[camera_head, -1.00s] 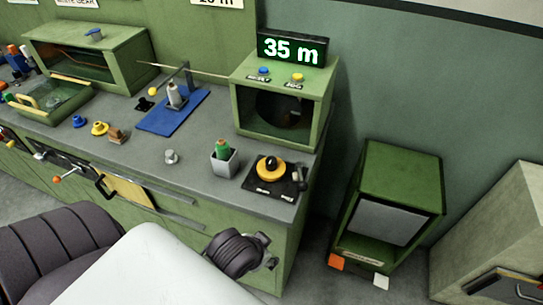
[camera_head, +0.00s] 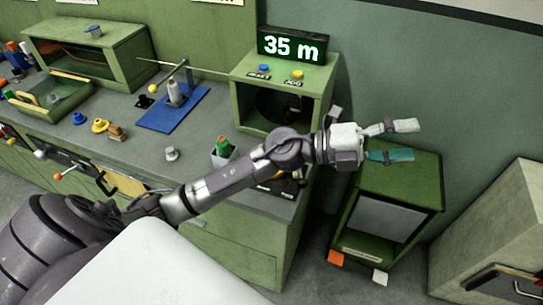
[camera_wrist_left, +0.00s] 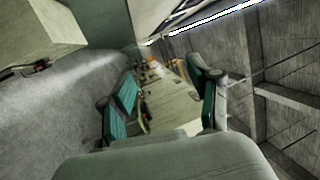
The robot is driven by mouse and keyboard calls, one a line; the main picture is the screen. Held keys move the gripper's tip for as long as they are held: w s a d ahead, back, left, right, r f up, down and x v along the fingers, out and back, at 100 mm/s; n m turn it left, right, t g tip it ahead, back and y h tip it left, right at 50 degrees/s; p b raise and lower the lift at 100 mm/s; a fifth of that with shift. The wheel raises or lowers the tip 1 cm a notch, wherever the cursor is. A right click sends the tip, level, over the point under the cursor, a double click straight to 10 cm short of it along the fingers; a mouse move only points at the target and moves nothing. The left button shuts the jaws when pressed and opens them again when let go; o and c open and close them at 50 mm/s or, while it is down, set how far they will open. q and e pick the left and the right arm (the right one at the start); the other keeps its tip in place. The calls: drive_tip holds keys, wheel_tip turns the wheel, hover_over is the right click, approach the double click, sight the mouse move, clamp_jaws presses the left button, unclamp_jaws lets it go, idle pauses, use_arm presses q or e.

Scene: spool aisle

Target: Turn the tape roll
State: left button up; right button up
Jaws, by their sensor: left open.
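My left gripper (camera_head: 400,140) is open and empty, held in the air above the low green cabinet at the right of the head view. Its two teal-padded fingers also show spread apart in the left wrist view (camera_wrist_left: 166,95), with nothing between them. My left arm reaches across the bench and covers most of the black base (camera_head: 288,186); the yellow round piece on it is hidden now. A yellow ring-like item (camera_head: 101,126) sits on the bench at the left, far from the gripper. I cannot tell for sure which item is the tape roll. My right gripper is out of view.
A green box (camera_head: 325,92) with a lit "35 m" display (camera_head: 291,46) stands behind my arm. A blue board (camera_head: 165,120) with a spool, a small grey knob (camera_head: 172,154) and a cup with a green item (camera_head: 223,148) are on the bench. A low green cabinet (camera_head: 405,170) stands below the gripper.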

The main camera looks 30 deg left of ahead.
use_arm(q)
drive_tip(key=w+a+f+m+g+y, duration=0.2)
drive_tip(key=a+f+m+g+y, duration=0.6)
drive_tip(key=f, duration=0.3)
drive_tip(key=a+n+g+y, duration=0.1)
drive_tip(key=a+n+y, duration=0.3)
drive_tip(key=a+y, duration=1.2)
drive_tip(key=a+f+h+p, duration=0.1)
drive_tip(key=f, duration=0.3)
drive_tip(key=a+f+h+p, duration=0.1)
drive_tip(key=a+f+h, duration=0.1)
drive_tip(key=f, duration=0.2)
drive_tip(key=a+f+h+p, duration=0.1)
drive_tip(key=a+f+h, duration=0.1)
drive_tip(key=f, duration=0.2)
drive_tip(key=shift+w+f, duration=0.1)
drive_tip(key=shift+f, duration=0.6)
